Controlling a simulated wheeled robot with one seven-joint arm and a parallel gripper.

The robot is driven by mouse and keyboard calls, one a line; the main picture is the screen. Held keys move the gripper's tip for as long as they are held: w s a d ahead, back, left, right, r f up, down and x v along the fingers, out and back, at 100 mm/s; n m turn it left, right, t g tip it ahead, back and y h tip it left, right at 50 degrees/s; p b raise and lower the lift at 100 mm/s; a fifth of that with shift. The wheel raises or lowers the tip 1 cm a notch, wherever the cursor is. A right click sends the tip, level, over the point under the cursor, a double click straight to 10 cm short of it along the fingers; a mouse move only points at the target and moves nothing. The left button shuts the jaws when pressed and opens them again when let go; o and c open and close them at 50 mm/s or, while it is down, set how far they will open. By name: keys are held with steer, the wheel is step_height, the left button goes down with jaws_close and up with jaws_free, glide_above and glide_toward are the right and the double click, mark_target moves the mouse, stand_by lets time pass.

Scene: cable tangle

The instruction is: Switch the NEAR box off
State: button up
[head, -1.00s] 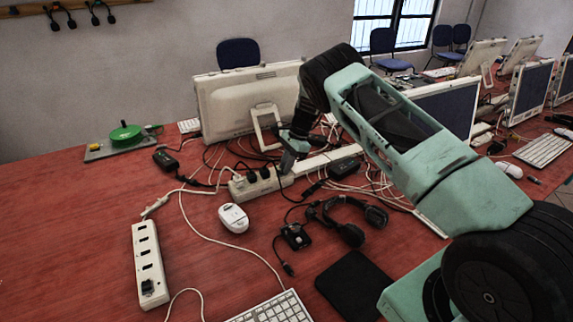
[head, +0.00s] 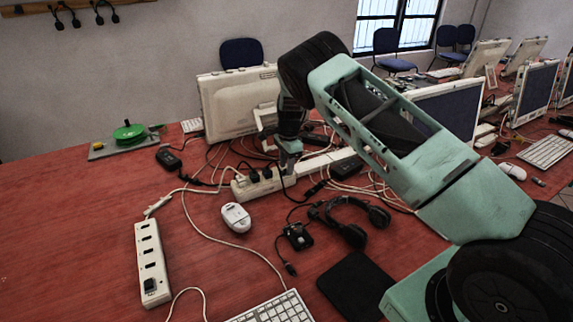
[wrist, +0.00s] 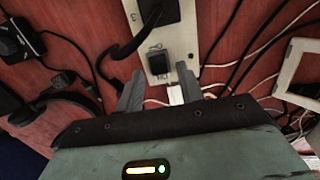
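Two white power strips show clearly in the head view. One (head: 147,240) lies at the front left, with a row of dark sockets and a dark switch (head: 149,284) at its near end. The other (head: 243,189) lies further back with black plugs in it. My gripper (head: 289,160) points down at this back strip's right end. In the wrist view my gripper (wrist: 160,73) is open, its fingers apart on either side of the strip's end. A dark square switch (wrist: 159,62) shows between the fingertips. Whether the fingers touch the strip, I cannot tell.
Loose cables surround the back strip. A white mouse (head: 236,217), a headset (head: 352,222), a black pad (head: 355,287) and a keyboard (head: 275,309) lie in front. A monitor (head: 232,103) stands behind. The table's left side is mostly clear.

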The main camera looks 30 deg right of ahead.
steer(key=shift+r, duration=0.1)
step_height(320, 180, up, 17)
steer(key=d+b, duration=0.1)
steer(key=b, duration=0.1)
stand_by(0.5)
steer(key=shift+r, duration=0.1)
steer(key=s+a+r+n+y, duration=0.1)
steer(key=s+a+r+n, duration=0.2)
steer(key=s+a+n, duration=0.65)
steer(key=s+a+r+n+y, duration=0.15)
steer(key=s+a+n, duration=0.35)
steer(key=s+a, duration=0.95)
steer(key=s+f+n+h, duration=0.1)
steer(key=s+n, duration=1)
steer(key=s, duration=1.1)
steer(key=shift+s+a+f+h, duration=0.2)
steer(key=shift+a+h, duration=0.25)
steer(key=shift+h, duration=0.3)
